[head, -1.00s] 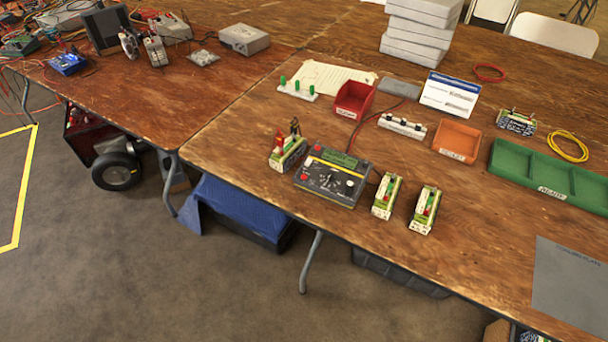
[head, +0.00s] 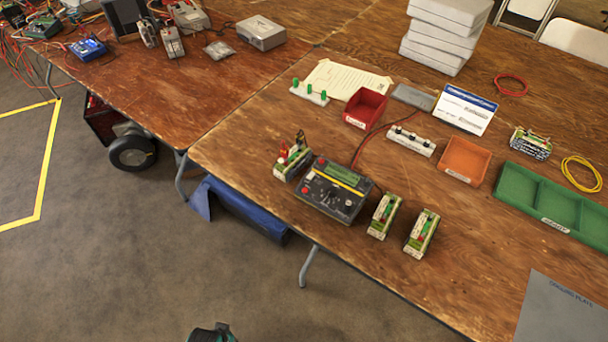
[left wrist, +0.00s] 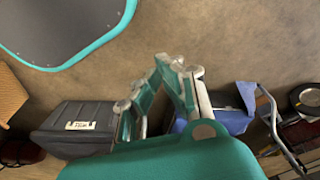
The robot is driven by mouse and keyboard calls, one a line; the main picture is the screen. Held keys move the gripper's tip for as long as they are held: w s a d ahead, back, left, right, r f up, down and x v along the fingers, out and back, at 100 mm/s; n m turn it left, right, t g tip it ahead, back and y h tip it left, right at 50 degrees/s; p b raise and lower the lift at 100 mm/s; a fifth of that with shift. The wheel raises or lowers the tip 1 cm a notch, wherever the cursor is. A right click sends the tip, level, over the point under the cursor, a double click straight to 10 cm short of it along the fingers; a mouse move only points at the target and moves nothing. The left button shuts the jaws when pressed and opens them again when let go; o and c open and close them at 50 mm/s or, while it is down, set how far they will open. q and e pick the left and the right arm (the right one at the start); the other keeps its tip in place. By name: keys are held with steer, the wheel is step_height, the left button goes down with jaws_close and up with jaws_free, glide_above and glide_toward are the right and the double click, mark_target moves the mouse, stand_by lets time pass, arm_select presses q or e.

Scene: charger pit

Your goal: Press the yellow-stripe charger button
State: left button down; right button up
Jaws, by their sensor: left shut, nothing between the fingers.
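The charger (head: 335,188) is a dark box with a yellow stripe, a green display, a dial and small buttons. It sits near the front edge of the wooden table (head: 470,250). My left gripper (left wrist: 178,67) is shut and empty in the left wrist view, over the floor. In the head view, a dark and teal part of my arm shows at the bottom edge, well away from the charger and table. My right gripper is in neither view.
Battery packs stand beside the charger, one at its left (head: 292,160) and two at its right (head: 384,216). A red bin (head: 364,108), an orange tray (head: 465,160) and a green tray (head: 520,186) lie farther back. Bare floor (head: 130,270) lies in front.

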arm_select(q)
steer(key=w+d+r+t+h+p, duration=0.1)
steer(key=w+d+r+p, duration=0.15)
steer(key=r, duration=0.85)
steer(key=w+d+r+p, duration=0.1)
steer(key=w+r+p, duration=0.25)
steer(key=r, duration=0.75)
steer(key=w+d+r+t+h+p, duration=0.15)
steer(key=w+r, duration=0.25)
steer(key=r, duration=0.7)
steer(key=w+d+r+t+h+p, duration=0.1)
steer(key=w+d+r+h, duration=0.2)
steer(key=w+d, duration=0.4)
steer(key=w+d+r+t+h+p, duration=0.1)
steer(key=w+d+r+h, duration=0.2)
steer(key=w+d, duration=0.5)
steer(key=w+r, duration=0.1)
steer(key=w, duration=0.4)
steer(key=shift+w, duration=0.4)
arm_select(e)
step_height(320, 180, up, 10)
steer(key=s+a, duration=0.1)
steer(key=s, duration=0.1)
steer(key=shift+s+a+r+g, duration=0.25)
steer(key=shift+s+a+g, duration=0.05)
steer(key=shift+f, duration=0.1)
